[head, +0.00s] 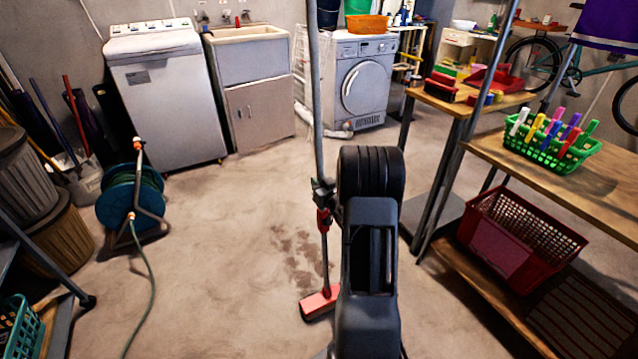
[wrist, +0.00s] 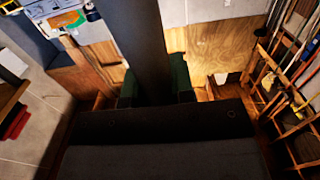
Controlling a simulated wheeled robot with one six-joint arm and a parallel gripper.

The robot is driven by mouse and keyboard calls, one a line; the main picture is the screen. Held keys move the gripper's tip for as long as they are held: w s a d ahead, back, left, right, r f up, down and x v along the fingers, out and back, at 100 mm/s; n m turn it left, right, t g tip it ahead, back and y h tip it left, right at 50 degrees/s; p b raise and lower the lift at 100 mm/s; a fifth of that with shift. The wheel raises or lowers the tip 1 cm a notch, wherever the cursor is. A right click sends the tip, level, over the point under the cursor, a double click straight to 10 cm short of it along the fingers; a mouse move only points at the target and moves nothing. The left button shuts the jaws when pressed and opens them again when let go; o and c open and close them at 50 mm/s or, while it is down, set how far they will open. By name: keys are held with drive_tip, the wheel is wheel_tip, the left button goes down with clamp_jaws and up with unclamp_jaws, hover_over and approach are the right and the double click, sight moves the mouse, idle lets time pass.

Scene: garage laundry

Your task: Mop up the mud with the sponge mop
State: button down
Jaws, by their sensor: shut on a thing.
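The sponge mop has a long grey handle (head: 319,110) with a red grip and a red head (head: 320,302). It stands nearly upright in the head view, its head low at the floor; I cannot tell if it presses on it. My gripper (head: 323,192) is shut on the handle, partly hidden behind my arm. In the wrist view the dark handle (wrist: 146,45) runs between the green finger pads of my gripper (wrist: 155,88). The mud (head: 292,258) is a patch of brown blotches on the concrete, just behind and left of the mop head.
A hose reel (head: 131,195) stands left, its green hose (head: 148,285) trailing forward. A workbench (head: 560,180) with a green basket (head: 552,145) on top and a red crate (head: 515,240) below stands right. A washer (head: 165,95) and dryer (head: 362,85) line the back. Floor around the mud is clear.

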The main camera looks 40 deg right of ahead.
drive_tip(key=w+d, duration=0.1)
drive_tip(key=w, duration=1.2)
drive_tip(key=w+d, duration=0.2)
drive_tip(key=w, duration=1.1)
drive_tip(key=shift+w+d, duration=0.3)
drive_tip(key=shift+w, duration=0.05)
idle(0.6)
drive_tip(key=shift+f, duration=0.1)
drive_tip(key=shift+s+a+r+p, duration=0.1)
drive_tip(key=shift+s+r+p, duration=0.2)
drive_tip(key=shift+r+p, duration=0.6)
drive_tip(key=shift+s+r+p, duration=0.35)
drive_tip(key=shift+r+p, duration=0.45)
drive_tip(key=shift+p, duration=0.25)
drive_tip(key=shift+s+a+r+p, duration=0.1)
drive_tip(key=shift+s+r+p, duration=0.2)
drive_tip(key=shift+r+p, duration=0.6)
